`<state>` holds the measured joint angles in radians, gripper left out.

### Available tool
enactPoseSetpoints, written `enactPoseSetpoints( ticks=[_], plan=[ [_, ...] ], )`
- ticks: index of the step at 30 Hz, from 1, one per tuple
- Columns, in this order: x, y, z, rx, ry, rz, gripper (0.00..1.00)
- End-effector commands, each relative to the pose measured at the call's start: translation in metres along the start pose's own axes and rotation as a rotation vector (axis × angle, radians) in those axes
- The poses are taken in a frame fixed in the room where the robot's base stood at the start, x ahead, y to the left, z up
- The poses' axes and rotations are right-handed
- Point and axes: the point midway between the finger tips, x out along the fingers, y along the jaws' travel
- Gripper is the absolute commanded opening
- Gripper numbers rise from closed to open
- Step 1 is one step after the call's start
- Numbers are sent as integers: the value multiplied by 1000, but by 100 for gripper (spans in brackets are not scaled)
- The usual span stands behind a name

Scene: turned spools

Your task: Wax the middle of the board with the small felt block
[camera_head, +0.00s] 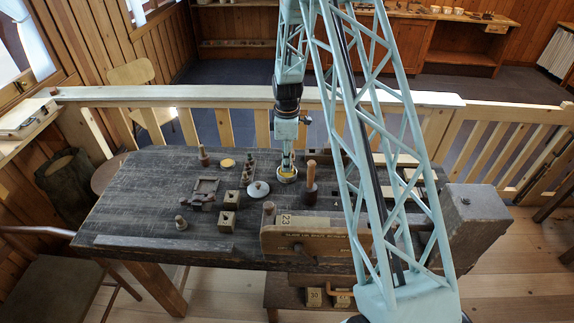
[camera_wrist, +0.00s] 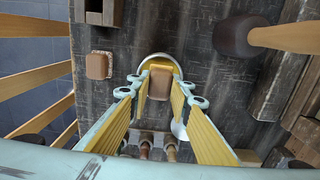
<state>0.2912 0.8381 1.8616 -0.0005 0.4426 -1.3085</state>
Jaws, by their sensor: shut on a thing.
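My gripper (camera_wrist: 165,92) is shut on a small brown block (camera_wrist: 160,84), which shows between its fingertips in the wrist view. The block is over or in a round pale tin with yellow contents (camera_wrist: 160,62); I cannot tell if it touches them. In the head view my gripper (camera_head: 287,161) points down at the tin (camera_head: 287,179). A white lid (camera_head: 258,190) with a knob lies left of the tin. A second brown block (camera_wrist: 97,66) with a pale fringe lies on the bench. A long grey board (camera_head: 165,245) lies along the bench's near left edge.
A mallet (camera_head: 311,170) stands close right of the tin. A peg rack (camera_head: 248,172), a yellow disc (camera_head: 227,163), a metal fixture (camera_head: 205,190) and wooden blocks (camera_head: 230,200) stand to the left. The left bench top (camera_head: 135,190) is mostly clear.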

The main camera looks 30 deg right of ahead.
Motion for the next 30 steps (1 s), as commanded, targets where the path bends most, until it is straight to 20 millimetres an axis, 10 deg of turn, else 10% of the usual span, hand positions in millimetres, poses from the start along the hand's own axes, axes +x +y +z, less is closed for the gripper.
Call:
enactPoseSetpoints(
  ticks=[30],
  plan=[
    [-50,1,0,0,0,1,10]
  ],
)
